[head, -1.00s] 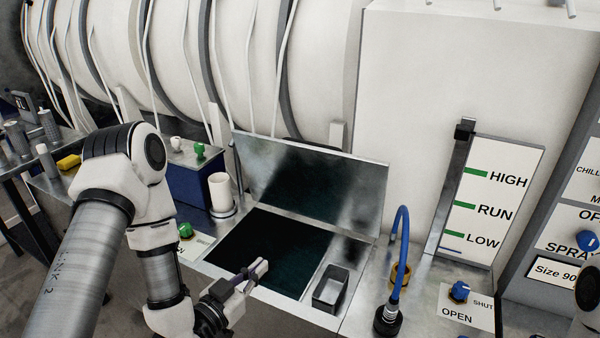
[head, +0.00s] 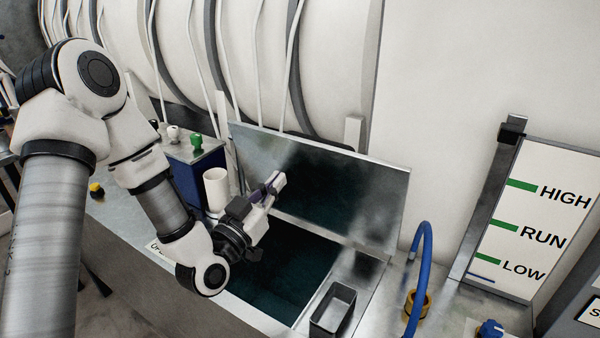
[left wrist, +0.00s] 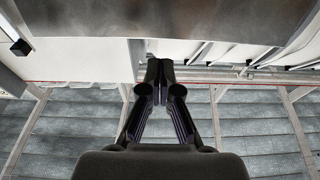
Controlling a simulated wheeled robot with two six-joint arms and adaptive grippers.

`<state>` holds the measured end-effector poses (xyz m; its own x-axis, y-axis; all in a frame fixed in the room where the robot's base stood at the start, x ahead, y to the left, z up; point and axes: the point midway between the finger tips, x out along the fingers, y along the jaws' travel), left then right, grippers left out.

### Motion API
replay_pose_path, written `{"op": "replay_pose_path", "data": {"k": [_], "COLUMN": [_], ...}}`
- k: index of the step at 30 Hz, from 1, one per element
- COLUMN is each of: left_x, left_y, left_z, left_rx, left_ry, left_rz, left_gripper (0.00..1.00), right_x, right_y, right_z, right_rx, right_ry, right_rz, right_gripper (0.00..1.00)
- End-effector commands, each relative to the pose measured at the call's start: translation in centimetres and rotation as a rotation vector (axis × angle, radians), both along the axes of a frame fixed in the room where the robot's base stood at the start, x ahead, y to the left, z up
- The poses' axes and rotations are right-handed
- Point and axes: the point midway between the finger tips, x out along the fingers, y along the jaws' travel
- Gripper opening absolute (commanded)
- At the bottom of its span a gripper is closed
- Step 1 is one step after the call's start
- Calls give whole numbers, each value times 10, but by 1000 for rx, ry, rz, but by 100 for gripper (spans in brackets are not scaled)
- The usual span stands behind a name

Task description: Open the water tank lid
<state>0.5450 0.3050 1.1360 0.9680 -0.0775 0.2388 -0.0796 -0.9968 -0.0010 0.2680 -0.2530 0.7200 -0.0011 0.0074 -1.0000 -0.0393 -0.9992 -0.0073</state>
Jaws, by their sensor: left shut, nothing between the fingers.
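The water tank lid (head: 345,190) is a shiny metal panel standing raised, leaning back at the rear edge of the tank opening. The tank opening (head: 285,275) below it shows dark inside. My left gripper (head: 274,184) is shut and empty, above the left part of the opening and in front of the lid's left part in the head view; I cannot tell whether it touches the lid. In the left wrist view the shut fingers (left wrist: 159,72) point away, with a metal panel across the top. My right gripper is not in view.
A small open metal box (head: 333,312) stands at the right of the opening. A blue hose (head: 420,262) rises beside it. A white cup (head: 216,188) and a blue box (head: 187,175) stand left of the lid. A level gauge (head: 530,225) is at right.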

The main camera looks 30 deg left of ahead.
Motion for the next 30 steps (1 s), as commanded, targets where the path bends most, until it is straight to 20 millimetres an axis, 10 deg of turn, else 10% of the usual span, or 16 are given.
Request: {"op": "replay_pose_path", "data": {"k": [1, 12, 30], "left_x": [6, 79, 102], "left_y": [-1, -6, -8], "left_z": [-6, 24, 32], "left_rx": [2, 1, 5], "left_ry": [-9, 1, 34], "left_rz": [1, 0, 0], "left_gripper": [0, 0, 0], "right_x": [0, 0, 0], "right_y": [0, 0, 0], "right_z": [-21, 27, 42], "right_rx": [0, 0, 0], "right_ry": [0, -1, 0], "right_rz": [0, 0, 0], "right_gripper": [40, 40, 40]}}
